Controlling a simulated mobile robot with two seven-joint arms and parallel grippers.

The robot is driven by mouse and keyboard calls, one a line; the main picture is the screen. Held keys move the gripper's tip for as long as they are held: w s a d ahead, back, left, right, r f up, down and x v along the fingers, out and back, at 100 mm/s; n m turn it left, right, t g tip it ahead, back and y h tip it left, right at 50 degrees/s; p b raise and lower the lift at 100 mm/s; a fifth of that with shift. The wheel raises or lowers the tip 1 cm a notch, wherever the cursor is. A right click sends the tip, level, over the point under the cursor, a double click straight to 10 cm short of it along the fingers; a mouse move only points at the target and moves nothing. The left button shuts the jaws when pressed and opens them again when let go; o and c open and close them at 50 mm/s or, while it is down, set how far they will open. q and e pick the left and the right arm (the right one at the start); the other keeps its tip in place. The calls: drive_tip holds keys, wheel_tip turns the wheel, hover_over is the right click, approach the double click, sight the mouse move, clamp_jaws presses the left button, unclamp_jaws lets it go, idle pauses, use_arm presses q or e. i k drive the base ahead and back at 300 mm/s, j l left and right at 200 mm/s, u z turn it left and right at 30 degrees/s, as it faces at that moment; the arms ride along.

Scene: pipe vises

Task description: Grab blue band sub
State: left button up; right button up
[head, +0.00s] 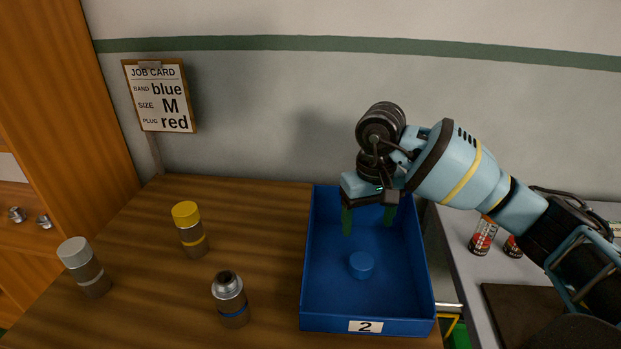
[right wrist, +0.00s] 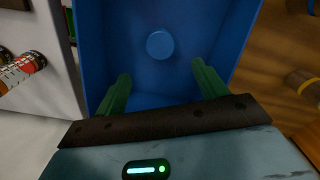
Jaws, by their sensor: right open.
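The blue-band sub (head: 231,301) is a grey cylinder with a blue ring low on its body. It stands upright at the front of the wooden table, left of the blue tray, with a bare metal neck on top. My right gripper (head: 368,219) is open and empty over the back part of the blue tray (head: 318,315) marked 2. A blue cap (head: 361,265) lies on the tray floor in front of the fingers. In the right wrist view, the open green fingers (right wrist: 160,88) point into the tray, with the blue cap (right wrist: 160,45) beyond them. My left gripper is not seen.
A yellow-capped cylinder with a yellow band (head: 189,230) and a grey-capped cylinder (head: 83,267) stand on the table to the left. The job card (head: 158,97) reads band blue, size M, plug red. Cans (head: 482,236) stand on a grey surface at right.

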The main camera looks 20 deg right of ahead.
sight(228, 289)
drive_tip(key=k, duration=1)
